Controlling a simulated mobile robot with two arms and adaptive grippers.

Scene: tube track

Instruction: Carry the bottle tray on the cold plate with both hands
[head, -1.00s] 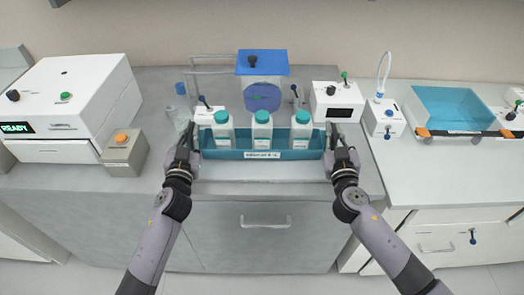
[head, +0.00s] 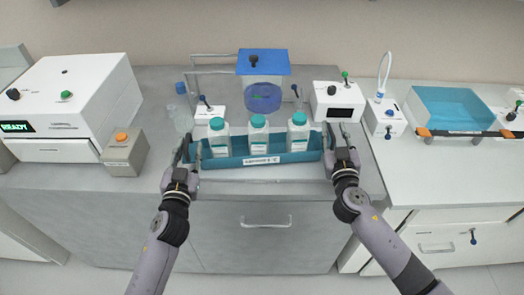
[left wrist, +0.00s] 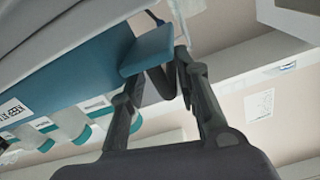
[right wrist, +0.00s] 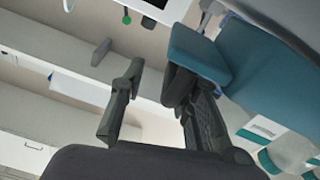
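The teal bottle tray (head: 215,163) stands at the front of the middle bench, skewed, its left end nearer me. A pale slab (head: 262,187), perhaps the cold plate, shows in front of the tray. My left gripper (head: 180,165) is at the tray's left end; in the left wrist view its fingers (left wrist: 158,72) close around the teal end tab. My right gripper (head: 343,152) is at the right end. Its fingers (right wrist: 155,82) are spread, one against the tab, the other apart.
A blue-lidded container (head: 262,80) and a white box with a dark screen (head: 338,100) stand behind the tray. A white machine (head: 75,105) and grey button box (head: 124,150) are left.

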